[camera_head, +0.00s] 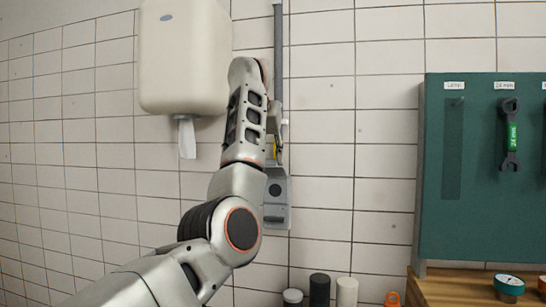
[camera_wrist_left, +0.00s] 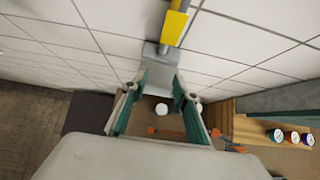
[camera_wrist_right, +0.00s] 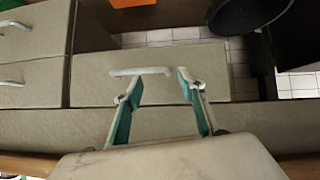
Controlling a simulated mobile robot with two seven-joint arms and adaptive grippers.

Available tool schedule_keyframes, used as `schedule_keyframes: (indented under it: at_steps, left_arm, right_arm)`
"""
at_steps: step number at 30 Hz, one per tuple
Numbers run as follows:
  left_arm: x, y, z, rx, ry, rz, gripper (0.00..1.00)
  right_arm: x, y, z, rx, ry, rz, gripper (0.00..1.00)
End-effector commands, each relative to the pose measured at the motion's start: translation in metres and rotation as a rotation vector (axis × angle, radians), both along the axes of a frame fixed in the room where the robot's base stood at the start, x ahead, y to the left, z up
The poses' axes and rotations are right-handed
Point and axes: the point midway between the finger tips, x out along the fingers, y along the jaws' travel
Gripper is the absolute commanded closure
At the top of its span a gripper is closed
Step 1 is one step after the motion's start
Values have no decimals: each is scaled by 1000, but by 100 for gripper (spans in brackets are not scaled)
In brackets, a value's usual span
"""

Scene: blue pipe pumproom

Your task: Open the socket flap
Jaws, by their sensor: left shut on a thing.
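The grey wall socket (camera_head: 277,205) is on the tiled wall right of my left arm in the head view, with a dark round spot on its face. My arm covers its left side. In the left wrist view, my left gripper (camera_wrist_left: 161,84) points toward the socket, its fingers closed on a pale grey plate, the socket flap (camera_wrist_left: 158,87). How far the flap is raised cannot be told. In the right wrist view, my right gripper (camera_wrist_right: 152,86) is open and empty, in front of a drawer with a pale handle (camera_wrist_right: 140,71).
A grey conduit (camera_head: 278,45) runs down to the socket. A cream dispenser (camera_head: 183,60) hangs left of it. A green tool board (camera_head: 480,220) stands at right above a wooden worktop (camera_head: 450,292). Several cylinders, one black (camera_head: 319,290), stand below the socket.

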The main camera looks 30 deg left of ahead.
Motion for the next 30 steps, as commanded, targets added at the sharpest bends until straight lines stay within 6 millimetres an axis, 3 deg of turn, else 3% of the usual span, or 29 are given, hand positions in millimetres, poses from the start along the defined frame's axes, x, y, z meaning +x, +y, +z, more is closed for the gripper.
schedule_keyframes:
  at_steps: [11,12,14,24,30]
  left_arm:
    - [0,1,1,1,-1,-1,100]
    - [0,1,1,1,-1,-1,63]
    - [0,0,1,1,0,-1,53]
    - [-1,0,1,-1,1,-1,53]
    - [-15,-4,17,0,-3,-1,53]
  right_arm:
    - [-2,3,-1,6,5,-2,60]
    - [-2,3,-1,6,5,-2,60]
    - [-3,3,-1,7,5,-1,60]
    - [-5,0,-3,-2,9,5,60]
    - [-3,1,-2,0,6,3,60]
